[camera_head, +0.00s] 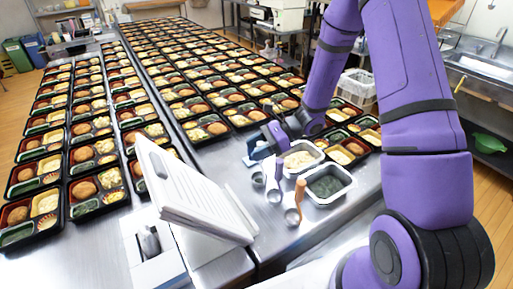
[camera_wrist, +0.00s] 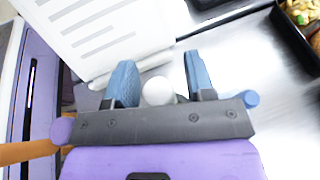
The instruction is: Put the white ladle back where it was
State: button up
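The white ladle's handle (camera_head: 279,168) stands nearly upright beside the food containers in the head view, just below my gripper (camera_head: 268,148). In the wrist view, a rounded white end (camera_wrist: 158,91), apparently of this handle, lies between the two blue fingers of my gripper (camera_wrist: 160,83). The left finger is close to it and a gap shows at the right finger, so the gripper looks open around it. The fingertips are partly hidden in the head view. A ladle with an orange handle (camera_head: 299,190) stands to the right; its handle also shows in the wrist view (camera_wrist: 28,152).
A metal container with pale food (camera_head: 318,152) and one with dark green food (camera_head: 347,178) sit beside the ladles. Rows of filled bento trays (camera_head: 67,225) cover the tables. Bare steel lies in front.

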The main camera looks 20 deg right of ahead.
jog(key=w+v, duration=0.1)
jog(key=v, duration=1.1)
jog(key=s+a+r+n+t+h, duration=0.1)
jog(key=s+r+n+t+h, duration=0.1)
jog(key=s+r+n+h, duration=0.4)
jog(key=s+a+r+n+t+h, duration=0.1)
jog(key=s+r+n+t+h, duration=0.1)
jog(key=s+r+n+h, duration=0.5)
jog(key=s+r+n, duration=0.5)
jog(key=s+r, duration=0.7)
jog(key=shift+a+r+n, duration=0.25)
jog(key=shift+r+n, duration=0.1)
jog(key=shift+n, duration=0.05)
